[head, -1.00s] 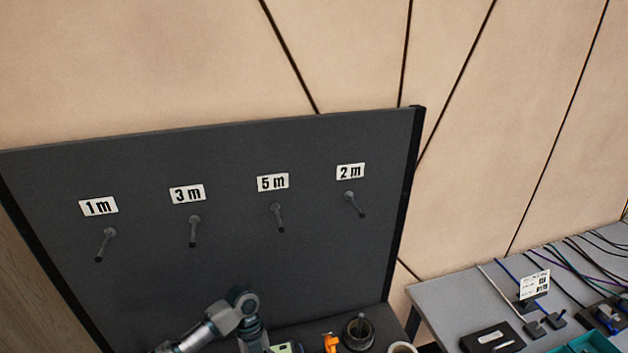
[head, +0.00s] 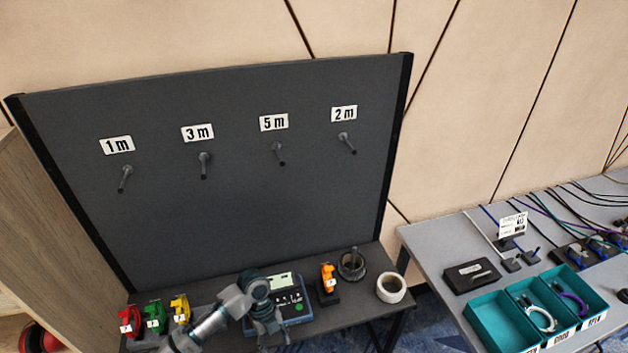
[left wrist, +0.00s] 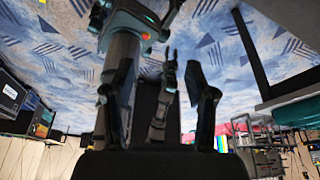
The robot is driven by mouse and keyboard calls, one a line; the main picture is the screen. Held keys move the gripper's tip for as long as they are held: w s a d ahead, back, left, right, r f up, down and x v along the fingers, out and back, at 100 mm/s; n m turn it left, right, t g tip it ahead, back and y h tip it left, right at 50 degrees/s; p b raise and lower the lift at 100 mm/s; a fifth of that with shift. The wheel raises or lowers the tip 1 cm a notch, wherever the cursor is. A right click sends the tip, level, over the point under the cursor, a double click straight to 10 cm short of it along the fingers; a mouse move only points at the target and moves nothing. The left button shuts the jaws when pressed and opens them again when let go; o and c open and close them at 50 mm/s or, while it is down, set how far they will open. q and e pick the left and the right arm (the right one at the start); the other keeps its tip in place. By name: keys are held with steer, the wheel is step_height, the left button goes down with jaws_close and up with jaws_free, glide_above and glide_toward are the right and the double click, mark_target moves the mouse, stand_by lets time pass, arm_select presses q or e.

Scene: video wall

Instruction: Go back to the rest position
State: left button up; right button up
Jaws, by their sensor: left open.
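My left gripper (head: 271,326) comes in from the lower left over the dark bench in the head view. Its jaws point down in front of the tester with the green screen (head: 291,299) and look empty. In the left wrist view the open fingers (left wrist: 163,85) stand apart, with arm parts of mine behind them and the patterned carpet beyond. My right gripper does not show in the head view.
A dark board (head: 240,210) with pegs labelled 1 m, 3 m, 5 m and 2 m stands behind the bench. Red (head: 129,321), green (head: 154,316), yellow (head: 180,308) and orange (head: 328,279) tools stand on it. Teal trays (head: 500,322) are on the right table.

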arm_select(q)
steer(key=s+d+f+n+t+h, duration=0.1)
steer(key=s+d+f+n+t, duration=0.1)
steer(key=s+f+n, duration=0.3)
steer(key=s+d+f+n+t+h, duration=0.1)
steer(key=s+d+f+n+t, duration=0.15)
steer(key=s+n, duration=0.4)
steer(key=s+a+f+n+t+y, duration=0.1)
steer(key=s+a+n+y, duration=0.1)
steer(key=s+a+n, duration=0.45)
steer(key=s+a+f+n+t+y, duration=0.15)
steer(key=s+a+n, duration=0.25)
steer(key=a+n, duration=0.5)
step_height(320, 180, down, 19)
steer(key=g, duration=0.1)
steer(key=s+a+f+g, duration=0.1)
steer(key=s+f, duration=1.2)
steer(key=f, duration=0.4)
steer(key=shift+f+m+y, duration=0.3)
steer(key=shift+f+y, duration=0.05)
steer(key=shift+f, duration=0.05)
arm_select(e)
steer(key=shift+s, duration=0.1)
arm_select(q)
steer(key=shift+a, duration=0.1)
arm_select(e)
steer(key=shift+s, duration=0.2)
